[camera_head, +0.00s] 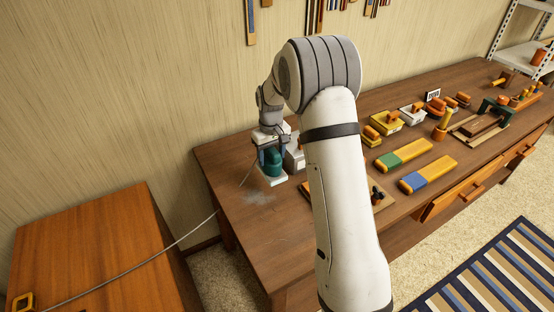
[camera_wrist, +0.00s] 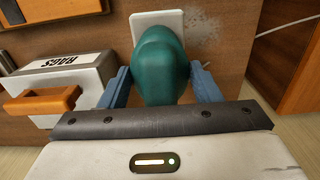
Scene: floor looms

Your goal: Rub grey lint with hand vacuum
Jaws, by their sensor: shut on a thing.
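The hand vacuum, a teal rounded body (camera_head: 272,162), is at the left end of the workbench and also fills the middle of the wrist view (camera_wrist: 161,65). My gripper (camera_head: 270,152) is shut on it, with a blue finger on each side in the wrist view (camera_wrist: 162,85). A flat white piece (camera_wrist: 150,20) shows at its lower end; I cannot tell whether it is part of the vacuum or a base under it. The grey lint (camera_head: 257,197) is a pale speckled patch on the wood just in front of it, and beside it in the wrist view (camera_wrist: 206,32).
A box marked RAGS (camera_wrist: 72,72) with an orange handle stands close beside the vacuum. A thin cord (camera_head: 170,243) runs left over a wooden cabinet (camera_head: 92,250). Green and blue blocks and tools lie farther right on the workbench (camera_head: 236,172). Its front left is clear.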

